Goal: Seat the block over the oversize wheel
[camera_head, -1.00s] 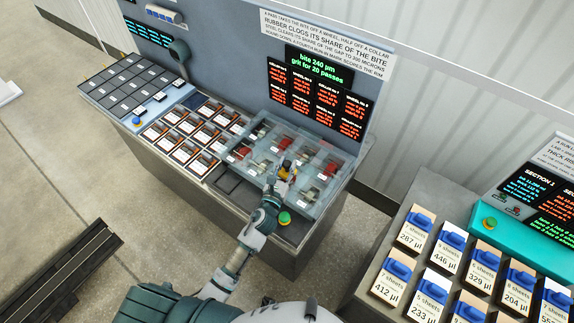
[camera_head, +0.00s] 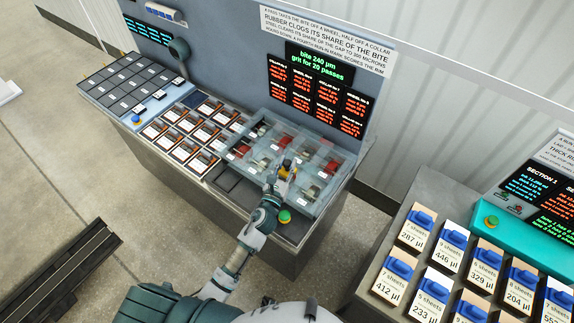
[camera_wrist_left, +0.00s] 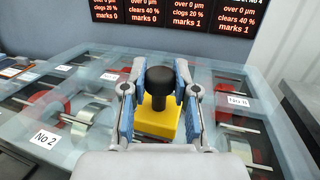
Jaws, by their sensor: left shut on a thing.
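In the head view my left gripper (camera_head: 287,172) is over the front part of a clear-covered case (camera_head: 262,180) that holds several red and metal wheels on shafts. In the left wrist view the gripper (camera_wrist_left: 160,92) is shut on the black knob of a yellow block (camera_wrist_left: 156,122). The block looks upright and sits at or just above the clear cover; I cannot tell whether it touches. It hides what lies directly under it. A metal wheel (camera_wrist_left: 88,118) is to its left by the "No 2" label, and a red wheel (camera_wrist_left: 45,105) lies further left. My right gripper is not in view.
A green button (camera_head: 284,217) is on the bench front, close to my left wrist. Orange-edged cards (camera_head: 180,140) lie left of the case. Display panels (camera_head: 318,95) stand behind it. A second bench with blue-handled blocks (camera_head: 422,220) is at the right.

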